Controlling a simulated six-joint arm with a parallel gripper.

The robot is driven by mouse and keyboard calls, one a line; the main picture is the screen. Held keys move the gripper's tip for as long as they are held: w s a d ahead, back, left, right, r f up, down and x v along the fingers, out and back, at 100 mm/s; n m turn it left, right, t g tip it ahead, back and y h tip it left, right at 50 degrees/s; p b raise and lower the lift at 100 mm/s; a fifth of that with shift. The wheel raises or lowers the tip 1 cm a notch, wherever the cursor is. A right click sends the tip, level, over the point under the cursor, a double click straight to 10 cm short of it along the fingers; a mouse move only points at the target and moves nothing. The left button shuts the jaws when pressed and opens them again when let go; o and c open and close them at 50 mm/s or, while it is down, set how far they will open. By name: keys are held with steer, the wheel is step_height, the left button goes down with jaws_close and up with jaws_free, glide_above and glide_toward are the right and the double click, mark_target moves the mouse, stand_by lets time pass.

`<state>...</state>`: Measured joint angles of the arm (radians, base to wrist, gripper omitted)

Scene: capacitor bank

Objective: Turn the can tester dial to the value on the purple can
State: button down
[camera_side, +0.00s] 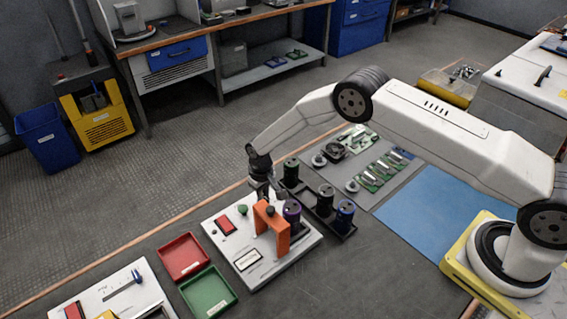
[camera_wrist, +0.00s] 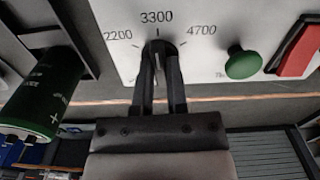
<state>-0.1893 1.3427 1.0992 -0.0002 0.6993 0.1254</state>
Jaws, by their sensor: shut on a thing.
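The white can tester panel (camera_side: 248,273) lies on the bench in the side view, with an orange arch (camera_side: 283,240) on it. The purple can (camera_side: 292,212) stands upright on the tester beside the arch; its printed value is too small to read. In the wrist view the black dial (camera_wrist: 158,47) sits under the printed marks 2200, 3300 and 4700. My gripper (camera_wrist: 160,62) is shut on the dial, a finger on each side. A small light mark on the dial appears near 3300, but the fingers partly cover the dial. My gripper also shows in the side view (camera_side: 263,190), over the tester's back edge.
A green button (camera_wrist: 243,63) and red block (camera_wrist: 300,50) are right of the dial. A black rack (camera_side: 322,222) holds a green can (camera_side: 291,171), a dark can (camera_side: 326,199) and a blue can (camera_side: 345,214). Red (camera_side: 183,257) and green (camera_side: 208,292) trays lie left.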

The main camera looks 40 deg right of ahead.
steer(key=shift+m, duration=1.1)
steer(key=c, duration=0.6)
jaws_free()
steer(key=shift+c, duration=0.2)
steer(key=shift+r, duration=0.15)
steer(key=shift+r, duration=3.75)
steer(key=shift+o, duration=0.2)
